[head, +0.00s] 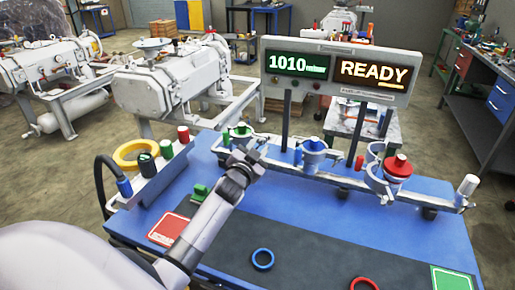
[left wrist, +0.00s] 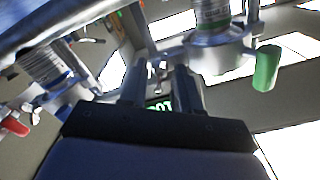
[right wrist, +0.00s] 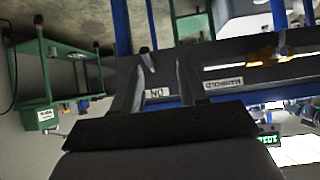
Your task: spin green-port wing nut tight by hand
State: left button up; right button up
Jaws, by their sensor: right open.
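The green wing nut (head: 226,139) is on the clamp of the left port (head: 240,133) on the metal manifold. In the left wrist view a green wing handle (left wrist: 266,68) sticks out beside a metal flange (left wrist: 215,45), right of the fingers. My left gripper (head: 243,165) is just in front of and below that port in the head view. Its fingers (left wrist: 160,78) are apart with nothing between them, and I see no contact with the green handle. My right gripper (right wrist: 163,70) shows only in its wrist view, open and empty.
The manifold (head: 345,180) runs along the blue bench (head: 440,240), with a middle port (head: 313,157) and a red-topped port (head: 397,166). A display (head: 340,72) reads 1010 and READY. A blue ring (head: 262,259) and red ring (head: 364,284) lie on the dark mat.

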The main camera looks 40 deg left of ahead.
pick_arm(q)
jog(key=v, duration=0.7)
dwell(0.4)
jog(key=shift+s, duration=0.1)
dwell(0.4)
